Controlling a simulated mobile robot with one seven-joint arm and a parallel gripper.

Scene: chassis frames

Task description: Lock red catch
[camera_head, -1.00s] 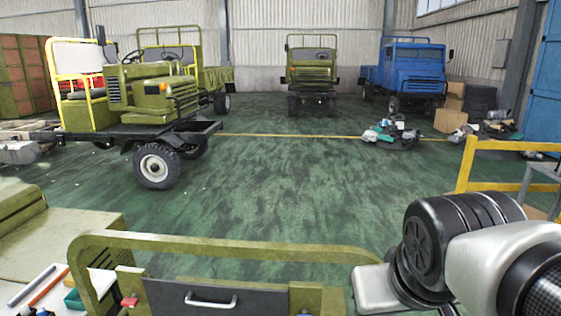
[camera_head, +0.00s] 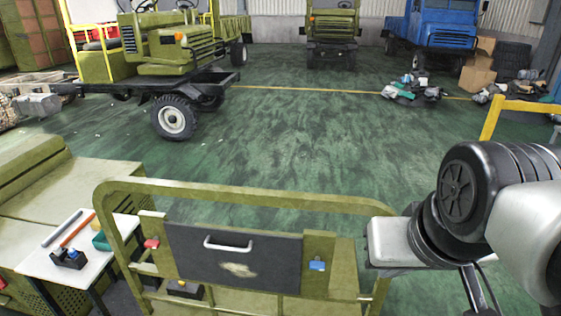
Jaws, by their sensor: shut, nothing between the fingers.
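A small red catch (camera_head: 151,243) sits on the olive post at the left edge of a black panel (camera_head: 275,262). A blue catch (camera_head: 317,264) sits on the olive post at the panel's right edge. The panel has a silver handle (camera_head: 228,245) and stands inside a rounded olive tube frame (camera_head: 250,198). The red catch is too small to tell whether it is locked. My arm shows at the right, apart from the red catch. My gripper's fingers are not visible.
At the left, a white side table (camera_head: 78,262) holds pens and small items beside an olive cabinet (camera_head: 90,190). A yellow rail (camera_head: 495,112) stands at the right. Trucks stand at the back. The green floor (camera_head: 270,140) between is clear.

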